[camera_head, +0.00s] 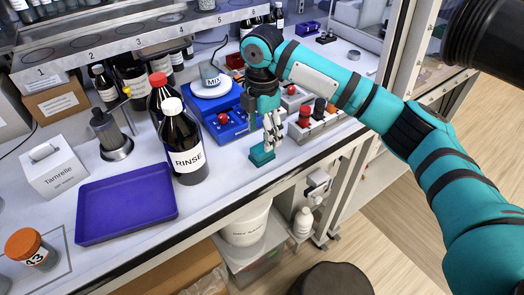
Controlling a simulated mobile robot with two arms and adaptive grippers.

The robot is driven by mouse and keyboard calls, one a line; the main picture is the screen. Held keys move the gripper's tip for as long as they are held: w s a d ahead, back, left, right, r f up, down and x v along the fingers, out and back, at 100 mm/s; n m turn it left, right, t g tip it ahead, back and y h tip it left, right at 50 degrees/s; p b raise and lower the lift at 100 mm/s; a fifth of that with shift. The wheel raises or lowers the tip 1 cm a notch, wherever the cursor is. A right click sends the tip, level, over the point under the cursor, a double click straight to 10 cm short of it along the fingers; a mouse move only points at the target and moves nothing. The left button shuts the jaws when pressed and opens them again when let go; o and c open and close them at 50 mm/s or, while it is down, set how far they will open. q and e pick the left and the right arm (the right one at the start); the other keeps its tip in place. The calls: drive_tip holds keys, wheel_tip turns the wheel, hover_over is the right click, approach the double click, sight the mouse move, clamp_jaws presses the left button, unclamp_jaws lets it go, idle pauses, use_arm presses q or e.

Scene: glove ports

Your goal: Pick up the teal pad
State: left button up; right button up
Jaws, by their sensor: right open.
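The teal pad (260,156) is a small teal block near the front edge of the white bench, right of the RINSE bottle. My right gripper (271,140) points down right over the pad, with its grey fingers open. The fingertips are close to the pad's top and right side, and they hide part of it. I cannot tell whether they touch it. My left gripper is not in view.
The RINSE bottle (184,150), a blue MIX device (225,118) and a rack with red and black knobs (318,118) stand near the pad. A purple tray (127,203) lies at the left. Bare bench surrounds the pad's left and front.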

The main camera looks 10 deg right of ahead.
sight(262, 147)
drive_tip(key=shift+f, duration=0.3)
drive_tip(key=f, duration=0.1)
drive_tip(key=f+p, duration=0.1)
drive_tip(key=f, duration=0.1)
drive_tip(key=shift+s+f, duration=0.3)
drive_tip(key=shift+f, duration=0.55)
drive_tip(key=shift+a, duration=0.1)
drive_tip(key=c, duration=1.1)
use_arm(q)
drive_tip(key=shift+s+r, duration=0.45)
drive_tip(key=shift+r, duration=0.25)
use_arm(e)
drive_tip(key=shift+c, duration=0.2)
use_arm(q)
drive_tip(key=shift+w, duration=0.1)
use_arm(e)
drive_tip(key=shift+r, duration=0.1)
